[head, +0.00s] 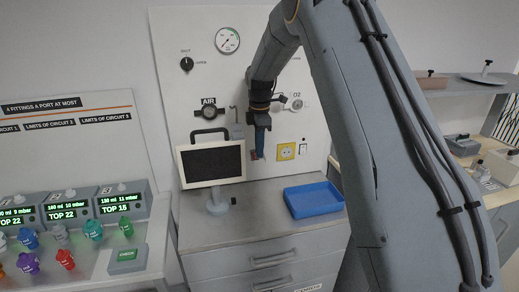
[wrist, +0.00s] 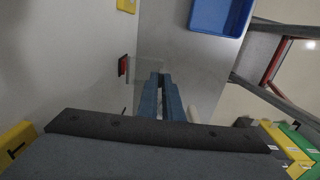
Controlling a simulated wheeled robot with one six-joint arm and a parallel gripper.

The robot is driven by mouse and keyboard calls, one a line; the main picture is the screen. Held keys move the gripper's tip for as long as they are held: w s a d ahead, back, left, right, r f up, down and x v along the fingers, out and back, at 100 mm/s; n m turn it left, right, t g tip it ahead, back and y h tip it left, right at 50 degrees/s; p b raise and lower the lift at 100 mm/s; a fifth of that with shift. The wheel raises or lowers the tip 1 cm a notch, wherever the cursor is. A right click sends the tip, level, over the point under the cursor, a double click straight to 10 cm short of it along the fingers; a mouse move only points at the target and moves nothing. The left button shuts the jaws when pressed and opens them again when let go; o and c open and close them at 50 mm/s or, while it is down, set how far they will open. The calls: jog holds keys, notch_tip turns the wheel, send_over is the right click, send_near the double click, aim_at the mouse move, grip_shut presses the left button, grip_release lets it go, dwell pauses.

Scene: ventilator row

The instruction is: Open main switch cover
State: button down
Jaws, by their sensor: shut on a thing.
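The red main switch (head: 254,155) is on the back wall, just left of my fingertips in the head view. It shows in the wrist view as a red rocker in a dark frame (wrist: 123,66), left of my fingers. My gripper (head: 261,150) points down close to the wall. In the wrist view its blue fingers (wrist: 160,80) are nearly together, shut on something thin. This appears to be the switch's cover, but its outline is too faint and too hidden by the fingers to tell how far it is tilted.
A yellow socket (head: 286,151) and a small switch (head: 303,149) are right of my gripper. A monitor (head: 211,163) stands close on its left. A blue tray (head: 313,200) sits on the counter (head: 262,226) below. The counter's front is clear.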

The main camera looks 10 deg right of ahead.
jog(key=c, duration=1.9)
grip_release()
jog(key=shift+d, duration=0.1)
jog(key=shift+s+r+b, duration=0.15)
jog(key=shift+r+b, duration=1.25)
jog(key=shift+r, duration=2.45)
jog(key=s+f+m, duration=0.4)
jog(key=s+m, duration=0.2)
jog(key=s, duration=0.5)
jog(key=s+f+m+b, duration=0.1)
jog(key=s+f+m, duration=0.3)
jog(key=s, duration=0.8)
jog(key=s+f+m, duration=0.4)
jog(key=s+m, duration=0.4)
jog(key=s, duration=0.3)
jog(key=shift+s+f+t+b, duration=0.15)
jog(key=shift+f+t+b, duration=0.15)
jog(key=shift+f+t, duration=0.1)
